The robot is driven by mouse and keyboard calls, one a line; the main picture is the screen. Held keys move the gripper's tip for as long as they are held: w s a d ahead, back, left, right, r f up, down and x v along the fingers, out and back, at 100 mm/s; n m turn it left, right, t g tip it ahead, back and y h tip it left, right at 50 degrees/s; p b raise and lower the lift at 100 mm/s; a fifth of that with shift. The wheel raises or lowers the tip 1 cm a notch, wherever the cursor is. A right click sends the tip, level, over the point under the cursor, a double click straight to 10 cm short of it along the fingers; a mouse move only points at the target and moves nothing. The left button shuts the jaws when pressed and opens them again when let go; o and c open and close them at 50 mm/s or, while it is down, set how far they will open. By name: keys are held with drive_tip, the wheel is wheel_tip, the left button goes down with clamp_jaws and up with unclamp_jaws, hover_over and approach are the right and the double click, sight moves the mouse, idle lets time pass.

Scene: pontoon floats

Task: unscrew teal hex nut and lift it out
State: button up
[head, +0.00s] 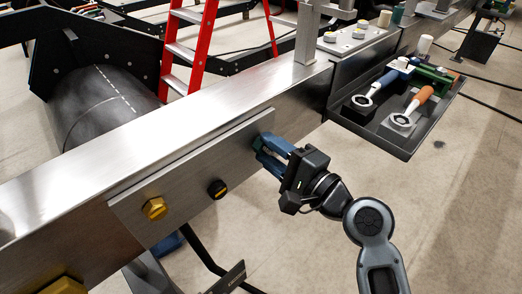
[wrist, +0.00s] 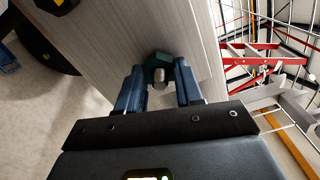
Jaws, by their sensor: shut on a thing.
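The teal hex nut (wrist: 158,62) sits against the grey metal plate (wrist: 110,30) in the wrist view, with a metal stud end (wrist: 159,78) showing through it. My gripper (wrist: 160,84) has its two blue fingers on either side of the nut and is shut on it. In the head view my gripper (head: 262,147) reaches the right end of the plate (head: 180,165) from the right. The nut is mostly hidden by the fingers there.
A gold hex bolt (head: 154,208) and a black knob-like fastener (head: 217,189) sit on the plate to the left. A dark tray (head: 400,140) with ratchet tools (head: 408,112) hangs at the right. A red ladder (head: 190,45) stands behind the beam.

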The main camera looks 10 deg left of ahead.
drive_tip(key=n+b, duration=0.4)
drive_tip(key=n, duration=0.1)
drive_tip(key=n+b, duration=0.2)
drive_tip(key=b, duration=0.1)
drive_tip(key=shift+s+f, duration=0.1)
drive_tip(key=shift+f, duration=0.2)
drive_tip(key=shift+r+n+b, duration=0.25)
drive_tip(key=shift+n+b, duration=0.4)
drive_tip(key=shift+n, duration=0.35)
drive_tip(key=shift+f+n+b, duration=0.3)
drive_tip(key=shift+n+b, duration=0.4)
drive_tip(key=shift+b, duration=0.35)
drive_tip(key=n+b, duration=0.5)
drive_tip(key=o, duration=0.9)
drive_tip(key=shift+r, duration=0.3)
drive_tip(key=shift+d, duration=0.1)
drive_tip(key=shift+v, duration=3)
